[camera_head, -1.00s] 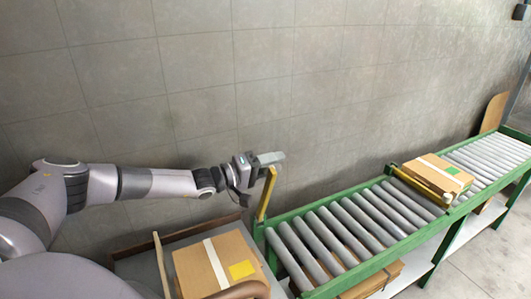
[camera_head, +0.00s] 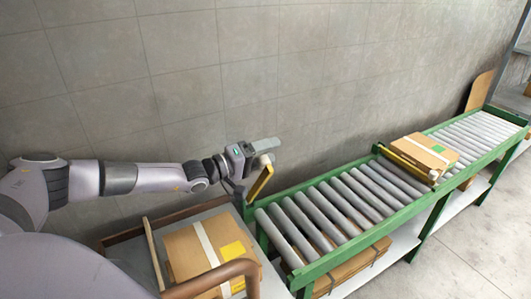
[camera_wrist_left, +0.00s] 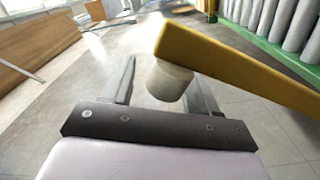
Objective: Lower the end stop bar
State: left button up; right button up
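The yellow end stop bar (camera_head: 260,183) rises from the near left corner of the green conveyor, tilted up and to the right. Its free end carries a pale round knob, and the bar fills the upper right of the left wrist view (camera_wrist_left: 235,68). My left gripper (camera_head: 264,147) is at the top of the bar. In the left wrist view, the open fingers (camera_wrist_left: 160,88) have the pale knob (camera_wrist_left: 170,82) between them, close to the right finger. A gap shows on the left; contact on the right cannot be told. My right gripper is not in view.
The roller conveyor (camera_head: 318,257) runs away to the right along a tiled wall. A carton (camera_head: 425,153) sits on it behind a yellow crosspiece (camera_head: 405,163). A taped carton (camera_head: 187,256) lies near the conveyor's left end, beside a brown curved rail (camera_head: 212,277).

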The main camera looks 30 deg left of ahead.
pick_arm(q)
jog(key=shift+a, duration=0.1)
jog(key=shift+s+a+f, duration=0.15)
jog(key=shift+s+a, duration=0.1)
jog(key=shift+s, duration=0.2)
jog(key=shift+b+v, duration=0.45)
jog(key=shift+v, duration=2.55)
jog(key=shift+d, duration=0.1)
